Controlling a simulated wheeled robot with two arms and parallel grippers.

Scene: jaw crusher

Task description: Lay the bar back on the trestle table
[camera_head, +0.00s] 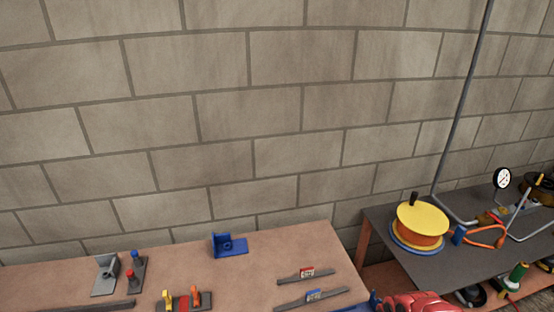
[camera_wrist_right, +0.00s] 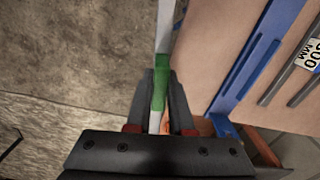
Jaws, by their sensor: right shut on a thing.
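The bar (camera_wrist_right: 162,35), pale grey with a green section, is between the fingers of my right gripper (camera_wrist_right: 160,84) in the right wrist view. The gripper is shut on the green section. The bar extends up past the top of that view and appears beside the table's edge, over the floor; its height is unclear. The trestle table (camera_wrist_right: 205,45) has a tan top and also shows in the head view (camera_head: 240,282). I cannot make out the bar or my right gripper in the head view. My left gripper is in neither view.
A red-labelled bar (camera_head: 292,279) and a blue-labelled bar (camera_head: 335,295) lie on the table's right side. A blue bracket (camera_head: 229,245) stands behind. A blue rail (camera_wrist_right: 255,62) runs near the edge. A dark table (camera_head: 385,228) at right carries a yellow-orange reel (camera_head: 421,224).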

